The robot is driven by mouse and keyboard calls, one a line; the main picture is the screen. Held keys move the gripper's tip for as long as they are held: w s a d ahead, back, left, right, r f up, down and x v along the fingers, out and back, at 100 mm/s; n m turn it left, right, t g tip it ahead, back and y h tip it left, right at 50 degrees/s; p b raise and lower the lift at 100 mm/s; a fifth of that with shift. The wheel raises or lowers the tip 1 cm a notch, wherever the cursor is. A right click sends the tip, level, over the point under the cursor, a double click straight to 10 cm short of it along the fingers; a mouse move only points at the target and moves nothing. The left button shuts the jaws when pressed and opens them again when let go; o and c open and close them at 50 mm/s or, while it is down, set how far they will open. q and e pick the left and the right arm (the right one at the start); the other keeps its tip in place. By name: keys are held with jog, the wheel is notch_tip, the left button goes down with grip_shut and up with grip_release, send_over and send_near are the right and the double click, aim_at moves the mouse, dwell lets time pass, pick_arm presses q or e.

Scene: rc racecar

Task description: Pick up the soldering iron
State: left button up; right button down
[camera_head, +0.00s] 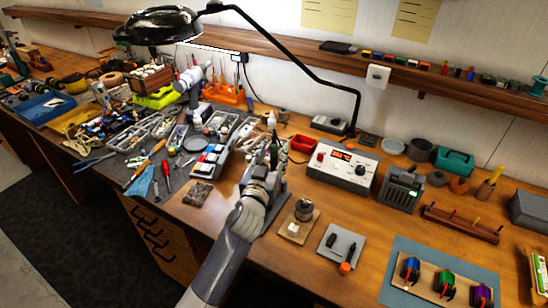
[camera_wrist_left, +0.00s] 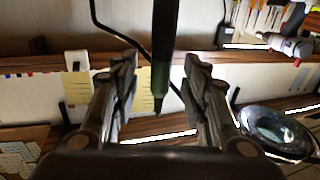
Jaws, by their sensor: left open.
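The soldering iron (camera_wrist_left: 161,45) is a dark green and black pen-like tool in the left wrist view. It comes in from the top edge and narrows to a dark tip just below the middle of the picture. In the head view it shows as a small dark upright shape (camera_head: 274,152) at my left gripper. My left gripper (camera_head: 273,160) is open, and in the wrist view its two fingers (camera_wrist_left: 160,88) stand on either side of the iron with gaps. The gripper partly hides the iron's surroundings in the head view. My right gripper is in neither view.
A soldering station (camera_head: 342,168) with a red display stands right of the gripper. Trays and tools crowd the left. A small round pot on a board (camera_head: 304,211) and a grey pad (camera_head: 343,246) lie to the right. A lamp (camera_head: 160,25) overhangs the bench.

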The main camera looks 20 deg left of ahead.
pick_arm(q)
jog(key=shift+w, duration=1.35)
jog(key=shift+s, duration=0.1)
jog(key=shift+a, duration=0.1)
grip_shut()
jog(key=shift+r, duration=0.6)
notch_tip(320, 180, up, 17)
jog(key=b, duration=0.2)
jog(key=shift+f, duration=0.1)
